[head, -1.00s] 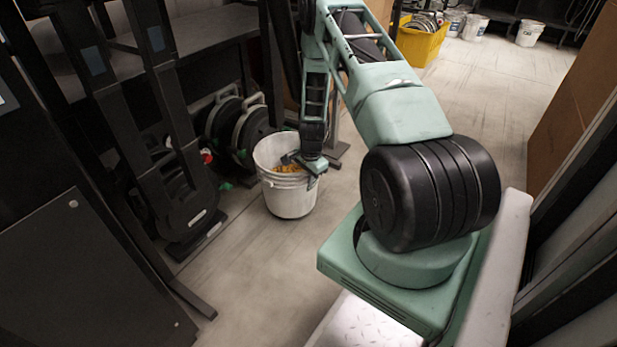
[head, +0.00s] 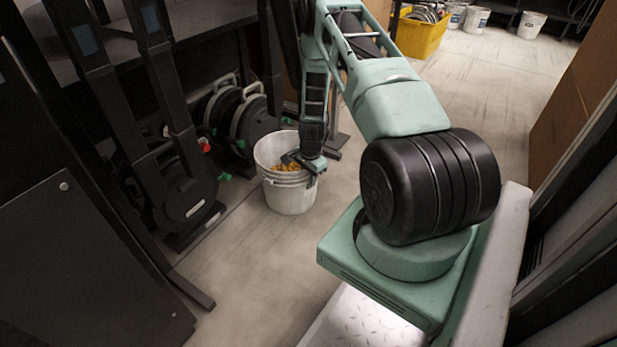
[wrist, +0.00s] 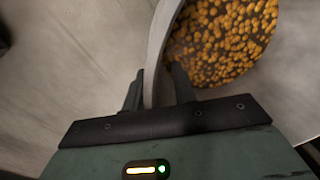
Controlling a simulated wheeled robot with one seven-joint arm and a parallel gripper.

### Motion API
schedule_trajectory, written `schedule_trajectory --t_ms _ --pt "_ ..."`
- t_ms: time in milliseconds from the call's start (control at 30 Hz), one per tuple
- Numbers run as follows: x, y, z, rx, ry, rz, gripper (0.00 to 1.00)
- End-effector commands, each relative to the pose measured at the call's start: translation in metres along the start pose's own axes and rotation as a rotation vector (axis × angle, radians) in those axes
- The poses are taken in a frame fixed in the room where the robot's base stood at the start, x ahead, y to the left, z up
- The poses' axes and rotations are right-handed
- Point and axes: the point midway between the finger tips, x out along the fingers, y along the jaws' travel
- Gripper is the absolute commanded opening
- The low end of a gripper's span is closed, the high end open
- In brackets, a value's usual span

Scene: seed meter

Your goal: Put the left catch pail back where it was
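The catch pail is a white bucket (head: 290,193) with yellow-orange grains inside, upright near the middle of the head view. My gripper (head: 304,166) is at its right rim, pointing down. In the wrist view the pail's rim (wrist: 157,62) runs between the two fingers of my gripper (wrist: 157,92), one finger outside and one inside over the grains (wrist: 222,40). The fingers are shut on the rim. I cannot tell whether the pail's bottom touches the floor.
A dark machine with upright bars and a round housing (head: 190,195) stands left of the pail. Black discs (head: 250,128) are behind it. A yellow crate (head: 424,36) and white buckets (head: 531,24) are at the back. Open floor (head: 235,255) lies in front of the pail.

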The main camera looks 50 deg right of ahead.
Motion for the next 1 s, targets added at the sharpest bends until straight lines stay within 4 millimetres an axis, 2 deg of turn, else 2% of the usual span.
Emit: schedule_trajectory --t_ms 133,267,500,700,833,1000 --pt "-0.004 -0.001 0.000 0.000 0.000 -0.001 0.27" --pt "-0.021 -0.001 0.000 0.000 0.001 -0.001 0.27" --pt "-0.074 -0.001 0.000 -0.001 0.001 -0.002 0.27" --pt "-0.107 -0.001 0.000 0.000 0.000 0.000 0.27" --pt "-0.119 -0.001 0.000 -0.001 0.001 -0.001 0.27" --pt "-0.123 0.000 0.000 -0.001 0.000 0.001 0.27"
